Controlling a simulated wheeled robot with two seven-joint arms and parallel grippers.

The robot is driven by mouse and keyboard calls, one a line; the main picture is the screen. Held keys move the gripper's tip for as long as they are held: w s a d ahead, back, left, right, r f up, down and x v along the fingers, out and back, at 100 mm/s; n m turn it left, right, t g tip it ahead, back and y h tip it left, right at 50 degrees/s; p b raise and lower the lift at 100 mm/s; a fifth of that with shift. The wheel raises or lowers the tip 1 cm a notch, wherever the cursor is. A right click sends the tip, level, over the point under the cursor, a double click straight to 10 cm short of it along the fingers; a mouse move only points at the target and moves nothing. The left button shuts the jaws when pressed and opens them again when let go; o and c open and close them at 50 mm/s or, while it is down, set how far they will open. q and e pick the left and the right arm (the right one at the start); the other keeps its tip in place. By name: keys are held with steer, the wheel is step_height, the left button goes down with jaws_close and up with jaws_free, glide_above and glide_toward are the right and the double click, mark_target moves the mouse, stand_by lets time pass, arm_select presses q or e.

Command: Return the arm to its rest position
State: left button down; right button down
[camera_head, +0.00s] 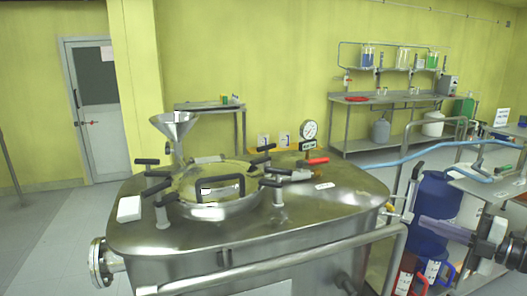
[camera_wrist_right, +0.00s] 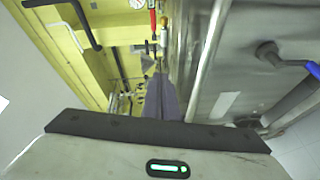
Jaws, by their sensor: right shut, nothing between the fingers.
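My right gripper (camera_head: 430,224) comes in at the right edge of the head view, in front of a blue drum. Its purple-grey fingers point left toward the reactor's right end and hold nothing. In the right wrist view the fingers (camera_wrist_right: 163,108) are together at the middle, shut and empty. The steel reactor (camera_head: 315,208) stands to the left, apart from the fingers as far as I can tell. Its round lid (camera_head: 225,205) is down, with a black handle on top. My left gripper is not in view.
A steel rail (camera_head: 270,270) runs along the reactor's near side. The blue drum (camera_head: 432,192) and red and blue containers (camera_head: 405,275) stand close to my right gripper. A blue hose (camera_head: 420,154) spans above the drum. A back bench (camera_head: 385,98) is far off; the left floor is clear.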

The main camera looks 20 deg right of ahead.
steer(key=s+a+f+m+g+h+p, duration=0.1)
steer(key=s+a+f+m+h, duration=0.3)
steer(key=a+f, duration=0.65)
steer(key=a+f+m+g+h+p, duration=0.1)
steer(key=a+f+m, duration=0.65)
steer(key=f, duration=0.65)
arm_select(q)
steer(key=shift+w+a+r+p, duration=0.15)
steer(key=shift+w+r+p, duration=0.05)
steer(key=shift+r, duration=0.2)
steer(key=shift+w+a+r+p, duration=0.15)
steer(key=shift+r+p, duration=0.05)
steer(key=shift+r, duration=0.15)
arm_select(e)
steer(key=s+a+f+m+g, duration=0.1)
steer(key=s+a, duration=0.3)
steer(key=a, duration=0.5)
steer(key=s+a+f+m+g+y, duration=0.1)
steer(key=s+a+f+m+g, duration=0.1)
steer(key=a, duration=0.7)
steer(key=s+a+f+m+g, duration=0.2)
steer(key=s+a, duration=0.4)
steer(key=a, duration=0.3)
steer(key=shift+s+a+m+g+y, duration=0.15)
steer(key=shift+a+m+g+y, duration=0.2)
steer(key=shift+m+g, duration=0.2)
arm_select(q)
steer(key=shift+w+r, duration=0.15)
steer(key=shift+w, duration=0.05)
